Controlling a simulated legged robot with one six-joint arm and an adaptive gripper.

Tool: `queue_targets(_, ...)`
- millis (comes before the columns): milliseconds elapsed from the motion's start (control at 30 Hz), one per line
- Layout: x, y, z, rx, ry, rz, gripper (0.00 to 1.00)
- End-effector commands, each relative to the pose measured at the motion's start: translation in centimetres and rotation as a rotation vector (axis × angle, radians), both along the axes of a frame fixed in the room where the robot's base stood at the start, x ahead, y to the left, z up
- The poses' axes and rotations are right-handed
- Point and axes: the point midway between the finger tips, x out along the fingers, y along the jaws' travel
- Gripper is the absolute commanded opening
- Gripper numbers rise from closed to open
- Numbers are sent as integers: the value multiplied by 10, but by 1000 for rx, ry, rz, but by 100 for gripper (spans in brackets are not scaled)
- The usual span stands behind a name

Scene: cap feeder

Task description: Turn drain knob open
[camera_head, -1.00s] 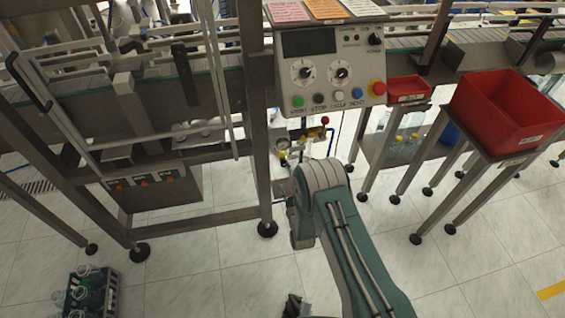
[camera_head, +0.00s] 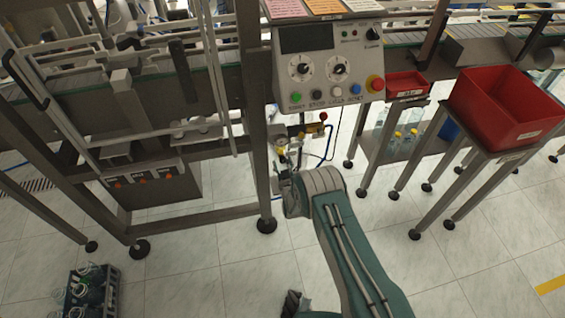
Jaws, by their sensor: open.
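A small air-line unit (camera_head: 297,142) hangs below the control panel, beside the machine's front post. It has a round gauge (camera_head: 281,140) at its left and a red knob (camera_head: 323,116) on a yellow body at its upper right. The drain knob cannot be made out; the unit's lower part is small and partly covered by my arm. My arm rises from the bottom edge, and its elbow bends just below the unit. My gripper cannot be picked out; the end of the arm is hidden beyond the elbow.
The control panel (camera_head: 318,73) overhangs the unit. The machine's steel post (camera_head: 255,130) stands close at its left. A red bin (camera_head: 505,108) and a small red tray (camera_head: 407,84) stand at the right. A bottle crate (camera_head: 88,292) sits on the open tiled floor.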

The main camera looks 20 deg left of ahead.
Motion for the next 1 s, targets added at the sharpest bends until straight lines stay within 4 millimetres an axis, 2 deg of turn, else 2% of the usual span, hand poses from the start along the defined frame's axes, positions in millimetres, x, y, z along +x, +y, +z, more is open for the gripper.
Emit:
queue_targets(233, 1, 1, -1, -1, 0, 0, 69)
queue_targets(267, 1, 1, -1, -1, 0, 0, 56)
queue_targets(300, 1, 1, -1, -2, 1, 0, 38)
queue_targets(400, 1, 1, -1, -1, 0, 0, 0)
queue_targets(767, 1, 2, 0, 16, 11, 1, 0)
queue_targets(1000, 1, 2, 0, 109, 68, 1, 0)
